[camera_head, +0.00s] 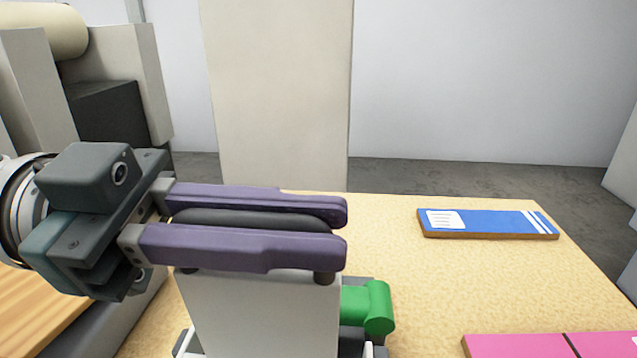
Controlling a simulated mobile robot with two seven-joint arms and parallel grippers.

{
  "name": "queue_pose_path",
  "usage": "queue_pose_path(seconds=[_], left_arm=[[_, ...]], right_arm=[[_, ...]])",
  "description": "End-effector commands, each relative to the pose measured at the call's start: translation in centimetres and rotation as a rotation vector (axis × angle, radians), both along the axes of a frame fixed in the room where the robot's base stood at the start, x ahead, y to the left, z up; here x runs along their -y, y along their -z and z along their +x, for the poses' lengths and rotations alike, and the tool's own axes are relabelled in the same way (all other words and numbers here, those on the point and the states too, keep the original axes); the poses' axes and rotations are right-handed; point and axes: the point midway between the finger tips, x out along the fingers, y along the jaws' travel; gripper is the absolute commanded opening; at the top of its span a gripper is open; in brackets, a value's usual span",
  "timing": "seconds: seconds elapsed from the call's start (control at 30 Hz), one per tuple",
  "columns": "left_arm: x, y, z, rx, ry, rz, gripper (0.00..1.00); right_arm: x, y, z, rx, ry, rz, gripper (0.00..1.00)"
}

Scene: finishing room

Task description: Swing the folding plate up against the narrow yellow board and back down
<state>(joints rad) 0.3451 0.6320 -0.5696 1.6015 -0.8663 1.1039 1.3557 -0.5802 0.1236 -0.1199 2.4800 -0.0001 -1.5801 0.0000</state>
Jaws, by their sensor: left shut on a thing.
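My left gripper (336,230) comes in from the left, its two purple fingers shut on a dark rounded bar (255,220). The bar lies along the top of a light grey plate (262,312), which I take to be the folding plate. The plate's face shows below the fingers; its lower end runs out of the picture and its exact tilt is unclear. A green rounded part (378,307) shows beside the plate's right edge. I cannot pick out a narrow yellow board. My right gripper is not in view.
The speckled yellowish tabletop (400,275) extends to the right and is mostly bare. A blue board with white stripes (495,223) lies at its back right. A pink board (515,346) lies at the front right. A pale column (280,90) stands behind the table.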

Motion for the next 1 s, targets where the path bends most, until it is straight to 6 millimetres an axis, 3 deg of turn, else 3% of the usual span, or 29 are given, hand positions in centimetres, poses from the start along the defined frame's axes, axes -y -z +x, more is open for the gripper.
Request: queue_pose_path(seconds=[0.2,0.6,1.0], left_arm=[[0.0,0.6,-2.6,0.139,0.003,0.003,0.00],[0.0,2.8,-6.8,0.419,0.002,0.001,0.00],[0.0,4.0,-8.3,0.427,0.002,0.004,0.00]], right_arm=[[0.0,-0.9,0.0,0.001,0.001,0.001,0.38],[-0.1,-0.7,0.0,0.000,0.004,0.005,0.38],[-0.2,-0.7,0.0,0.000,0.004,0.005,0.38]])
